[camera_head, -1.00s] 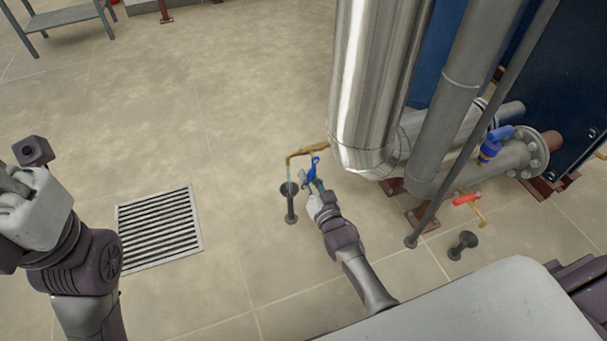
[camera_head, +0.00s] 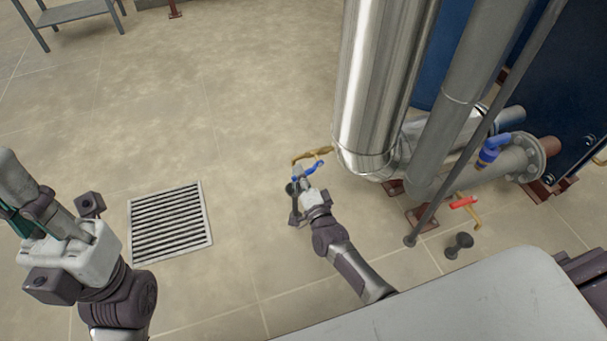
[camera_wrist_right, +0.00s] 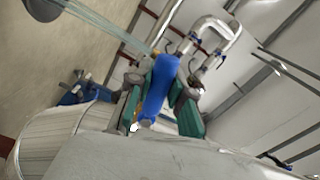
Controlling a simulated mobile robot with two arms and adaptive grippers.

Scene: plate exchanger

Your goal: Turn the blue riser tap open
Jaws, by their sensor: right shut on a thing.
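A blue tap handle (camera_head: 314,168) sits on a brass spout (camera_head: 311,155) that comes off the foot of the large shiny vertical pipe (camera_head: 380,80). My right gripper (camera_head: 302,174) is shut on this handle. In the right wrist view the blue handle (camera_wrist_right: 158,85) stands between the green finger pads. A pale translucent stream (camera_wrist_right: 105,30) runs between the brass spout and a dark funnel (camera_wrist_right: 42,8). In the head view my gripper partly hides the funnel. My left gripper (camera_head: 18,205) is raised at the left edge, partly cut off, away from the pipes.
Another blue tap (camera_head: 490,148) sits on the flanged pipe at the right. A red-handled tap (camera_head: 463,202) is below it, by a dark funnel (camera_head: 459,245). A thin slanted pipe (camera_head: 480,130) stands between. A floor grate (camera_head: 170,222) lies left; the floor around is clear.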

